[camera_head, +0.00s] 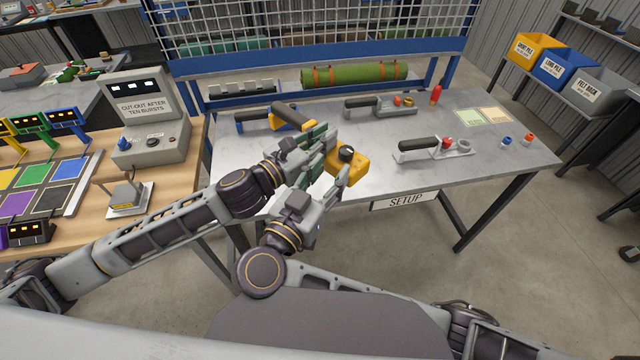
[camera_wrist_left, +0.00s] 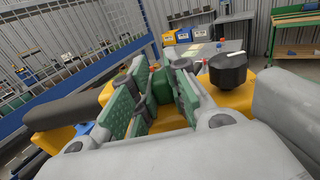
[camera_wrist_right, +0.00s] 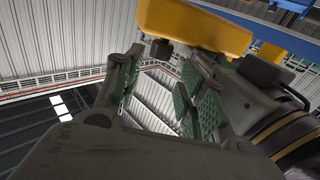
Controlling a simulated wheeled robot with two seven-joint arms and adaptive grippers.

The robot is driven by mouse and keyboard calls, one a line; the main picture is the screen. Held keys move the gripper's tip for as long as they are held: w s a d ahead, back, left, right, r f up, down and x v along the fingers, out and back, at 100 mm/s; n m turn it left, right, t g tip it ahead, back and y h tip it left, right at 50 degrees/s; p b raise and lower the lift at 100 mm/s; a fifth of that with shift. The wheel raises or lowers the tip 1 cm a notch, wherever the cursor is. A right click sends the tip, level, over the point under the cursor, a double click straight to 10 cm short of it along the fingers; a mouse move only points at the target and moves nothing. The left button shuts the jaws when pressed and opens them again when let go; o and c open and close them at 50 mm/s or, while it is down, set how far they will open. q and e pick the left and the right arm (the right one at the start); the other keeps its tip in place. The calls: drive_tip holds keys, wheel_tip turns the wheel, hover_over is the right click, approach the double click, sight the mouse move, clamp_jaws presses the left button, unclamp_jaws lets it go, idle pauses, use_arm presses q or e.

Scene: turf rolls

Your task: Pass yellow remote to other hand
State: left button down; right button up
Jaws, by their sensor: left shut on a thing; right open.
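The left wrist view shows yellow (camera_wrist_left: 240,97) on both sides of the jaws. My right gripper (camera_head: 325,182) is open just below and in front of the knob end. In the right wrist view, the remote's yellow end (camera_wrist_right: 195,22) lies past the open fingers (camera_wrist_right: 160,90), not clearly between them.
The grey setup table (camera_head: 500,150) holds two grey-based tools with dark handles (camera_head: 418,145) (camera_head: 362,102), a red bottle (camera_head: 436,94) and small caps. A blue tool (camera_head: 245,115) lies behind the remote. A control box (camera_head: 140,115) stands on the left wooden bench.

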sight(343, 154)
drive_tip(key=shift+x, duration=3.3)
clamp_jaws()
use_arm(q)
drive_tip(key=c, duration=1.3)
unclamp_jaws()
use_arm(e)
drive_tip(key=shift+r, duration=0.1)
use_arm(q)
drive_tip(key=shift+s+a, duration=0.1)
drive_tip(key=shift+s, duration=0.1)
drive_tip(key=v, duration=1.1)
drive_tip(key=shift+a, duration=0.25)
drive_tip(key=shift+a, duration=0.1)
